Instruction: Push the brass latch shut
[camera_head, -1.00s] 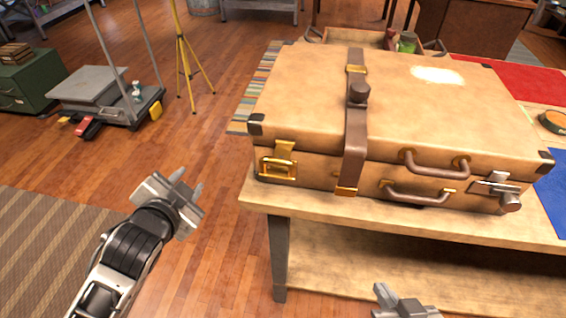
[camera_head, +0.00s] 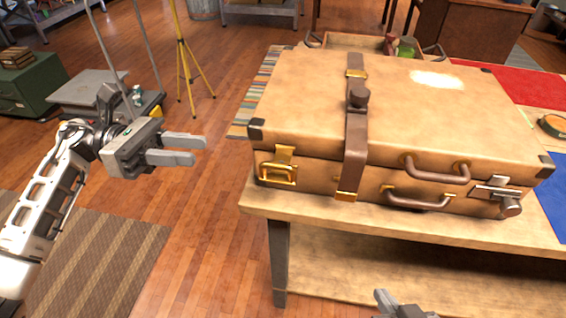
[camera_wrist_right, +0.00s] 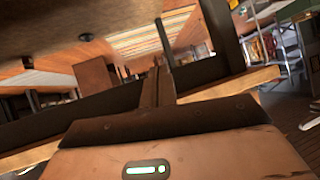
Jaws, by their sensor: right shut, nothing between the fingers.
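The brass latch (camera_head: 278,173) is on the left front of the tan suitcase (camera_head: 420,110), below the lid corner. Its brass frame hangs on the lower shell under a tab on the lid; I cannot tell whether it is fastened. My left gripper (camera_head: 198,149) is open and empty in the air left of the suitcase, apart from the latch, with its fingers pointing right. My right gripper (camera_head: 384,298) shows only partly at the bottom edge, in front of and below the table top. It is shut and empty, away from the latch.
The suitcase lies on a wooden table (camera_head: 262,202) with a lower shelf. It has a brown strap (camera_head: 356,130), two handles (camera_head: 437,170) and a silver latch (camera_head: 495,191) at right. A cart, a yellow tripod (camera_head: 186,60) and a green cabinet stand left.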

